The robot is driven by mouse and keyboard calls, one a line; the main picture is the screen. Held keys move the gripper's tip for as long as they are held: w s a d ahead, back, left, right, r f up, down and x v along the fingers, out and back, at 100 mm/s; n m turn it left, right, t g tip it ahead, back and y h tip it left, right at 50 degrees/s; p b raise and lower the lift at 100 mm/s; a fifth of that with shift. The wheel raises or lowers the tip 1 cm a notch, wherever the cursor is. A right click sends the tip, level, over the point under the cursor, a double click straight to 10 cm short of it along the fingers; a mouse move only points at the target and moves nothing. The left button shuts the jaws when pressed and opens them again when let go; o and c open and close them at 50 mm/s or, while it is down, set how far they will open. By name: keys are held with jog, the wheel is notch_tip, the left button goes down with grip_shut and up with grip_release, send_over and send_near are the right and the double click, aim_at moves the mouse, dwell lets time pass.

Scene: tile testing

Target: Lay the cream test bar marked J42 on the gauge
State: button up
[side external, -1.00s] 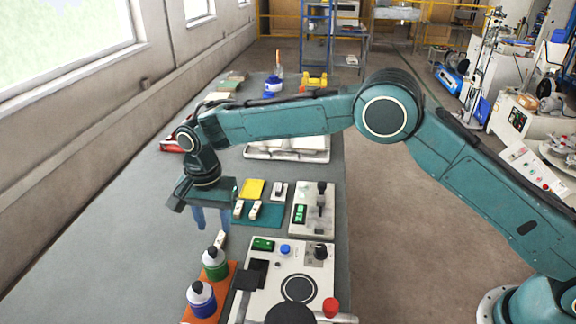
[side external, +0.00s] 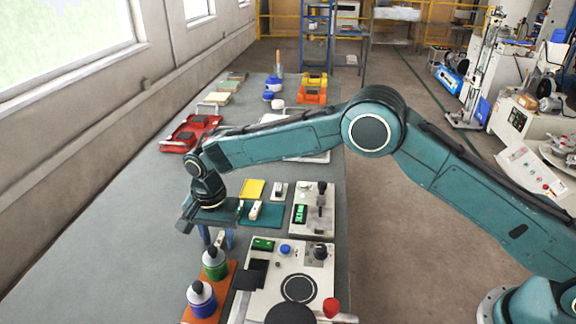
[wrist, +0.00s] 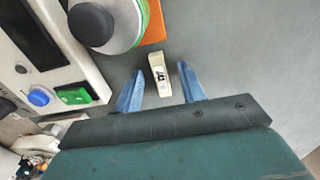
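The cream bar (wrist: 160,75) lies on the grey table, its dark marking reading like J42 in the wrist view. In the side external view the bar (side external: 220,238) is partly hidden by the fingers. My gripper (wrist: 157,78) is open, with one blue finger on each side of the bar and a gap at both sides. In the side external view my gripper (side external: 217,240) points down just behind the green-banded bottle. The likely gauge is the pale unit (side external: 299,222) with a green display and a black post, to the right of my gripper.
A teal mat (side external: 272,222) holds another cream bar (side external: 255,210). A pale machine (side external: 262,305) with a round disc stands in front. Two bottles, green-banded (side external: 215,264) and blue-banded (side external: 201,299), stand on an orange tray (side external: 229,279). The table's left side is clear.

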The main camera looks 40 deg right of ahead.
aim_at(219, 242)
jog(key=shift+c, duration=0.2)
grip_shut()
jog(key=shift+r, duration=0.1)
notch_tip(219, 242, up, 20)
dwell(1.0)
dwell(0.4)
